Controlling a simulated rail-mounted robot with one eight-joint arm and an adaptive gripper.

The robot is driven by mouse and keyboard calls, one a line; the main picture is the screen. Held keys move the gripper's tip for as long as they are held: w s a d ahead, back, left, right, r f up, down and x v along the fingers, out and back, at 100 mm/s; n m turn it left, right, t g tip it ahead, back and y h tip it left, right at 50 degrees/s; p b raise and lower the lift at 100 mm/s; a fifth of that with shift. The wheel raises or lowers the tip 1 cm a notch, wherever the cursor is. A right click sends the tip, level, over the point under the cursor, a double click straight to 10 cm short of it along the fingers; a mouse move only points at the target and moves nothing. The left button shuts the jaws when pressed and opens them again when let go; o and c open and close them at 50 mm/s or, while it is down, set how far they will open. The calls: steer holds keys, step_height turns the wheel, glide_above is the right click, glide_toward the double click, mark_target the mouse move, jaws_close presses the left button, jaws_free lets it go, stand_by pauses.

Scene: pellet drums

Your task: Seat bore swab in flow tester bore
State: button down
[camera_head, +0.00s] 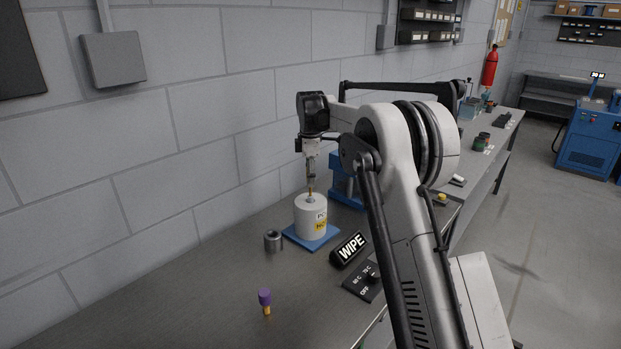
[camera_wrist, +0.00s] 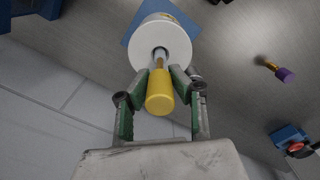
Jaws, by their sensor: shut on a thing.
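The flow tester is a white cylinder (camera_head: 311,222) with a yellow label, upright on a blue base plate (camera_head: 327,238). Its round top (camera_wrist: 143,40) with the dark central bore shows in the wrist view. My gripper (camera_head: 311,180) is above it, fingers pointing down. In the wrist view my gripper (camera_wrist: 160,84) is shut on the bore swab (camera_wrist: 160,97), which has a yellow handle and a thin shaft. The shaft's far end is at the bore mouth; how deep it reaches is hidden. The handle is clear of the white top.
A grey metal sleeve (camera_head: 272,241) stands left of the tester. A purple-topped tool with an orange stem (camera_head: 265,301) stands nearer on the bench. The wall runs behind.

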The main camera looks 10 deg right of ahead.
steer(key=shift+f+b, duration=0.4)
steer(key=shift+f, duration=0.3)
stand_by(0.4)
steer(key=c, duration=1.5)
jaws_free()
steer(key=shift+o, duration=0.2)
steer(key=shift+r, duration=0.1)
